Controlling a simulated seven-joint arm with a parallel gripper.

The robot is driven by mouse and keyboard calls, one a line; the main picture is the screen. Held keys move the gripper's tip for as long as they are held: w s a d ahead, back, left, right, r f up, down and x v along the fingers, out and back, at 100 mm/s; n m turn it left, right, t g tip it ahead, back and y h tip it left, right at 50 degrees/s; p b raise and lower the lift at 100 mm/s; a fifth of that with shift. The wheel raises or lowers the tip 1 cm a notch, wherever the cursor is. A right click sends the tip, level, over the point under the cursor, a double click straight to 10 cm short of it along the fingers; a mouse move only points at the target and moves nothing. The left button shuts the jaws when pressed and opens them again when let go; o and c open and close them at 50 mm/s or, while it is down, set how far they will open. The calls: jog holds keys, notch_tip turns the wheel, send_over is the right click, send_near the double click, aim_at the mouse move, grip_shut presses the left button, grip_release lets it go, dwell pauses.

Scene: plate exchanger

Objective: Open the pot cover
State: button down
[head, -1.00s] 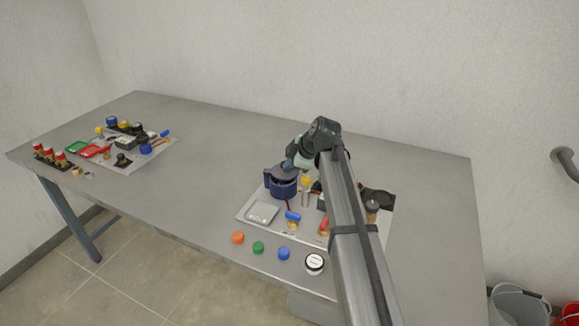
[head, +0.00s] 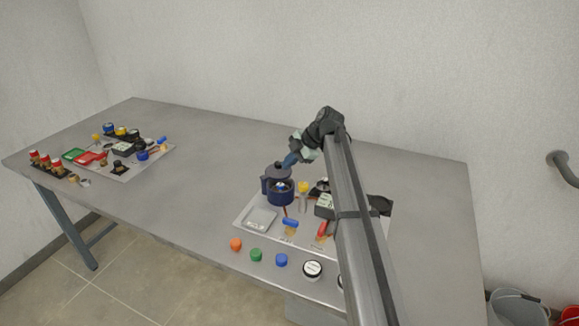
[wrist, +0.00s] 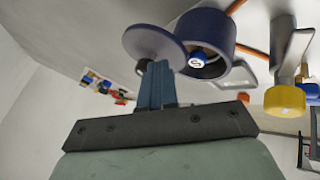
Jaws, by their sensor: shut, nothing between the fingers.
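The dark blue pot (head: 281,196) stands on the near mat in the head view, its handle at the left. It also shows in the wrist view (wrist: 228,50), its mouth uncovered. The pot's cover (head: 274,171) is tilted up at the pot's far side; in the wrist view it is a grey-blue disc (wrist: 152,41). A small blue and white item (wrist: 197,59) shows inside the pot. My gripper (head: 288,161) has blue fingers, shut and empty. In the wrist view the fingertips (wrist: 155,66) are right by the cover's dark knob; whether they touch it is unclear.
A yellow-capped object (head: 303,187) stands just right of the pot, and a grey tray (head: 261,219) lies in front. Orange, green and blue caps line the table's front edge. My arm hides part of the mat's right side.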

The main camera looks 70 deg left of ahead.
aim_at(272, 165)
jog(key=shift+w+a, duration=0.1)
jog(key=shift+a, duration=0.45)
jog(key=shift+a+n+g+h, duration=0.3)
jog(key=shift+a+n+h, duration=0.1)
jog(key=shift+a+n, duration=0.35)
jog(key=shift+a, duration=0.5)
jog(key=shift+s+a, duration=0.45)
jog(key=shift+a, duration=0.4)
jog(key=shift+s+a, duration=0.85)
jog(key=shift+a, duration=0.2)
jog(key=shift+s, duration=0.1)
